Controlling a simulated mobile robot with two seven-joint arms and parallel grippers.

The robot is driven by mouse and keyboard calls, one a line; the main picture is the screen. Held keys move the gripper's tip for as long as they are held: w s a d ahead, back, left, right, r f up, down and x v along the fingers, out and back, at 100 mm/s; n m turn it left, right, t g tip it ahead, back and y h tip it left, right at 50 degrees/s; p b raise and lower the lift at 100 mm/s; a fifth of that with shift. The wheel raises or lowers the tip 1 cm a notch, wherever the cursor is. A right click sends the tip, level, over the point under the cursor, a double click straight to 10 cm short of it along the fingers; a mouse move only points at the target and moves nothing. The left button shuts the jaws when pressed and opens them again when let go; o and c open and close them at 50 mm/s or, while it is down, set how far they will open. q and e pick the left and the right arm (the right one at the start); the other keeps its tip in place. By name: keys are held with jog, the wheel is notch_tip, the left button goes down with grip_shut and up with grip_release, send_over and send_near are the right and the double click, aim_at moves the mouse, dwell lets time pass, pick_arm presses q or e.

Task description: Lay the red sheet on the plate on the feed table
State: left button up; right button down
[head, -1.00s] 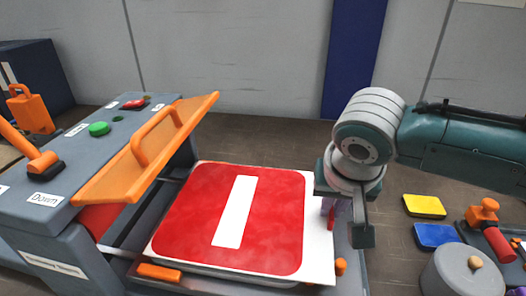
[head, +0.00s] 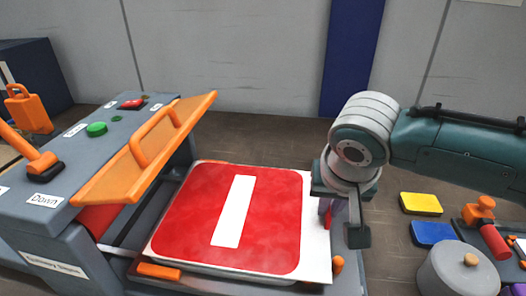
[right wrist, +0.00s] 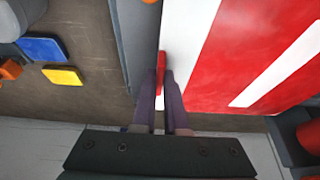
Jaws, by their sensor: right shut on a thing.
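The red sheet (head: 272,220) with a white bar lies flat over the plate (head: 317,250) on the feed table (head: 346,284). A wider white margin shows along its right side. I cannot tell whether it touches the plate everywhere. My right gripper (head: 327,212) is at the right edge, shut on a narrow red piece that looks like the sheet's edge or tab. In the right wrist view the fingertips (right wrist: 168,78) close on this red piece, with the sheet (right wrist: 262,50) to the right. My left gripper is not in view.
An orange hinged cover (head: 150,150) with a handle stands raised to the left of the sheet. Green and red buttons sit on the grey machine (head: 60,205). Yellow (head: 421,204) and blue (head: 433,235) blocks and a grey lidded pot (head: 458,272) are at right.

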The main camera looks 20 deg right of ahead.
jog(key=c, duration=0.9)
grip_release()
jog(key=o, duration=0.7)
jog(key=shift+c, duration=0.2)
notch_tip(320, 180, up, 7)
jog(key=p, duration=0.8)
jog(key=shift+r, duration=0.1)
